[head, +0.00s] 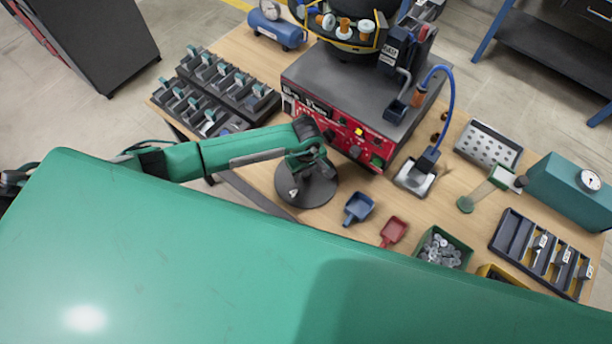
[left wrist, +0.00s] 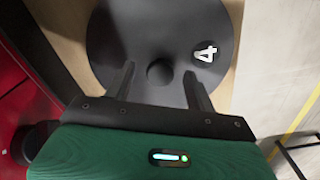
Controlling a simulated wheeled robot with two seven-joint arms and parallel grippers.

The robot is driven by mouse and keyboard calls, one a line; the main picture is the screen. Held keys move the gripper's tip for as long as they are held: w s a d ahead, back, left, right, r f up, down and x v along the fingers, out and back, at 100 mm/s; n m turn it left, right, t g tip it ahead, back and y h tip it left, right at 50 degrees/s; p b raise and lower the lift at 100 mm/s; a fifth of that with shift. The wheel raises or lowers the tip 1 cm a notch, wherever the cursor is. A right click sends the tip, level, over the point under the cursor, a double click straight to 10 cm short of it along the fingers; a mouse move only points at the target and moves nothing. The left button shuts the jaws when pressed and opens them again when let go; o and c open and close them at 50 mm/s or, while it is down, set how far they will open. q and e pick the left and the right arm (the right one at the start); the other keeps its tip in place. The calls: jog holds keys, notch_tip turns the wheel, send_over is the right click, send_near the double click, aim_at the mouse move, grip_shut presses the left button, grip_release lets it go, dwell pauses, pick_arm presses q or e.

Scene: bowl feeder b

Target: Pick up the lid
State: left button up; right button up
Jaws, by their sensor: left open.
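The lid (head: 318,192) is a dark grey round disc marked with a white 4, lying near the table's front edge in front of the red-fronted machine. In the left wrist view the lid (left wrist: 130,40) shows with a round knob (left wrist: 160,73) at its middle. My left gripper (head: 303,172) is over the lid. In the left wrist view the fingers of my left gripper (left wrist: 158,84) are spread apart, one on each side of the knob, with visible gaps. Whether the fingertips touch the lid I cannot tell. My right gripper is not in view.
The bowl feeder machine (head: 345,95) stands just behind the lid. A blue scoop (head: 359,207), a red scoop (head: 393,231) and a green bin (head: 444,249) of metal parts are to the right. Dark racks (head: 215,90) stand at the left.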

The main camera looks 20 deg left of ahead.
pick_arm(q)
grip_shut()
dwell(0.5)
